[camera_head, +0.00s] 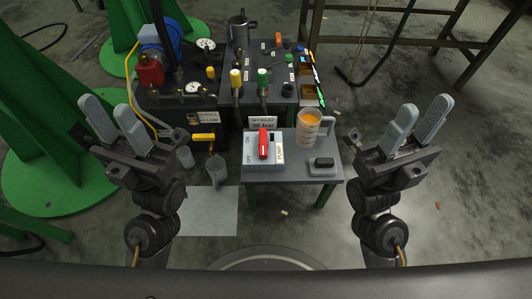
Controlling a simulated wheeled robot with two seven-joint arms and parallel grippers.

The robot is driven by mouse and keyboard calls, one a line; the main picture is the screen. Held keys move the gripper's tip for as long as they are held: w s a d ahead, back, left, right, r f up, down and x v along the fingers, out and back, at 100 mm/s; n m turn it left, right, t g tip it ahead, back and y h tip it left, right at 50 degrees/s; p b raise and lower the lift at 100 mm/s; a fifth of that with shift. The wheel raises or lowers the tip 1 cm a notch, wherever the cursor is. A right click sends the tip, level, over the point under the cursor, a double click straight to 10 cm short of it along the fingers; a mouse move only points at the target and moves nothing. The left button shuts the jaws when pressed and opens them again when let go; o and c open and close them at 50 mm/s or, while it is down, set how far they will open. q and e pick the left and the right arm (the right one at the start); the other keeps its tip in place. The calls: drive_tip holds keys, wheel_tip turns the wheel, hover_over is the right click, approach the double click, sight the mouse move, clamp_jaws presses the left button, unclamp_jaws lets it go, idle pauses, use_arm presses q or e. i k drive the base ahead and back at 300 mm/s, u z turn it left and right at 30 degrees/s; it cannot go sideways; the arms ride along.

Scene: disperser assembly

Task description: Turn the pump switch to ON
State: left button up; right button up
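The pump switch (263,144) is a red lever on a light grey box (279,163) on the small grey table. Its panel reads ON at the upper left, OFF at the lower left and PUMP on the right. The lever lies roughly lengthwise along the panel; its exact setting is too small to tell. My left gripper (106,104) is open and empty, left of the switch and well apart from it. My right gripper (424,104) is open and empty, to the right of the switch and clear of the table.
A cup with orange contents (308,126) and a dark block on a pale base (323,164) stand right of the switch box. A sign (263,113) stands behind it. Gauges and valves (236,85) crowd the bench behind.

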sight(263, 145)
drive_tip(key=k, duration=0.8)
drive_tip(key=z, duration=1.85)
drive_tip(key=i, duration=1.55)
drive_tip(key=u, duration=1.85)
